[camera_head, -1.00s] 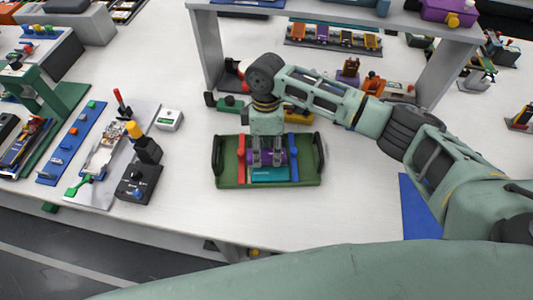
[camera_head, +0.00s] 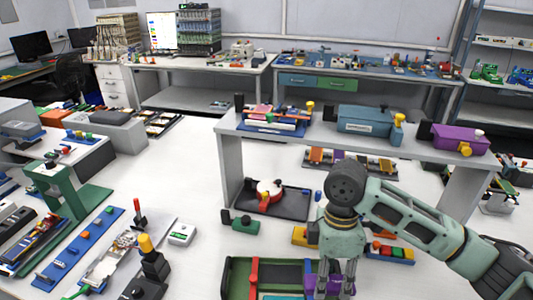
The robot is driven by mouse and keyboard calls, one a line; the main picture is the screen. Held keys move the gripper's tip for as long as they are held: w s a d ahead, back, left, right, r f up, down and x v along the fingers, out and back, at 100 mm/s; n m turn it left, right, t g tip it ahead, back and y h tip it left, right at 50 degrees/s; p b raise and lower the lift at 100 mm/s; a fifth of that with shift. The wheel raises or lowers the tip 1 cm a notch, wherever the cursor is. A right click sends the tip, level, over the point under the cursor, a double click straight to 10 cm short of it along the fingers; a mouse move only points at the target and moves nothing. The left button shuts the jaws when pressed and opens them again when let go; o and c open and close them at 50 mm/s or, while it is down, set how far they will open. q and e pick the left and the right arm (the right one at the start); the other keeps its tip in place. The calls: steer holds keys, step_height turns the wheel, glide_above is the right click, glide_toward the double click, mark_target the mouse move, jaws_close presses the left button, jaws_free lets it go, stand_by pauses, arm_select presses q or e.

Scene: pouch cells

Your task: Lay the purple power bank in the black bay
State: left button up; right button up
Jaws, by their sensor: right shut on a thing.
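My right gripper (camera_head: 335,288) is at the bottom of the view, pointing down and shut on the purple power bank (camera_head: 312,282). Its fingers hide part of the power bank, and the picture's lower edge cuts it off. The gripper is over the right part of a green tray (camera_head: 236,268), whose near side is out of view. A black tray-like holder (camera_head: 290,207) lies under the shelf with a red and white round part on it. I cannot tell for certain whether it is the black bay. My left gripper is not in view.
A grey shelf (camera_head: 300,138) with several devices on top spans the table behind the gripper. Small green (camera_head: 240,224) and yellow (camera_head: 304,237) blocks lie behind the tray. A white box (camera_head: 181,234) and a black device with a yellow knob (camera_head: 150,268) stand left.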

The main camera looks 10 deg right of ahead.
mark_target(333, 293)
steer(key=m, duration=0.2)
steer(key=s+r+m, duration=0.1)
steer(key=m, duration=0.1)
steer(key=shift+r+y, duration=0.2)
steer(key=shift+y, duration=0.2)
steer(key=m, duration=0.2)
steer(key=s+r+m, duration=0.1)
steer(key=s+m+t, duration=0.1)
steer(key=m, duration=0.1)
steer(key=shift+r+m+y, duration=0.3)
steer(key=shift+r+y, duration=0.1)
steer(key=m, duration=0.2)
steer(key=s+r+m, duration=0.1)
steer(key=m, duration=0.1)
steer(key=s+r+m+t, duration=0.1)
steer(key=m, duration=0.1)
steer(key=shift+s+a, duration=0.15)
steer(key=shift+a, duration=0.1)
